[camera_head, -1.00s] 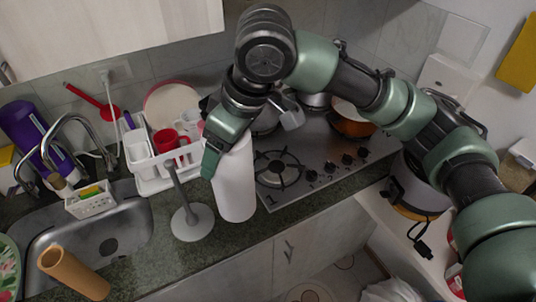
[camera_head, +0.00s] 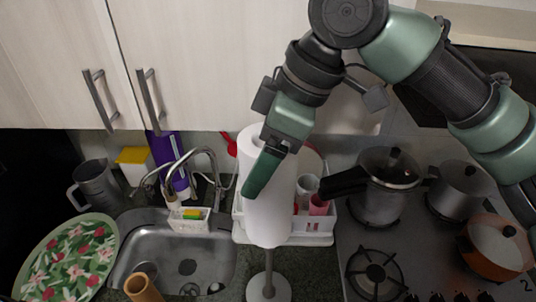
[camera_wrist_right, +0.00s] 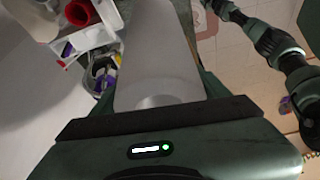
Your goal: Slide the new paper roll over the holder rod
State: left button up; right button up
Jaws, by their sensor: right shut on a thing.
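The new paper roll (camera_head: 268,212) is a tall white cylinder, upright in the head view. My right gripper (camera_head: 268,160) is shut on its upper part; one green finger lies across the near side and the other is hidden. The roll also fills the middle of the right wrist view (camera_wrist_right: 160,60). Its lower end is above the holder base (camera_head: 268,289). A short piece of the grey holder rod (camera_head: 268,262) shows below the roll, in line with it. The rod's upper part is hidden, so I cannot tell whether it is inside the roll. My left gripper is not in view.
A white dish rack (camera_head: 320,232) with red cups stands behind the roll. The sink (camera_head: 150,245) and a brown cardboard tube (camera_head: 143,288) are left. A stove with pots (camera_head: 378,185) is right. Cabinet doors (camera_head: 190,60) are above.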

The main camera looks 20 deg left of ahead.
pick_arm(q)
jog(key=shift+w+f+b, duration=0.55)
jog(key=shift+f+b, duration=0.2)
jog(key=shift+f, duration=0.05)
pick_arm(e)
notch_tip(320, 180, down, 6)
jog(key=w, duration=0.1)
dwell(0.4)
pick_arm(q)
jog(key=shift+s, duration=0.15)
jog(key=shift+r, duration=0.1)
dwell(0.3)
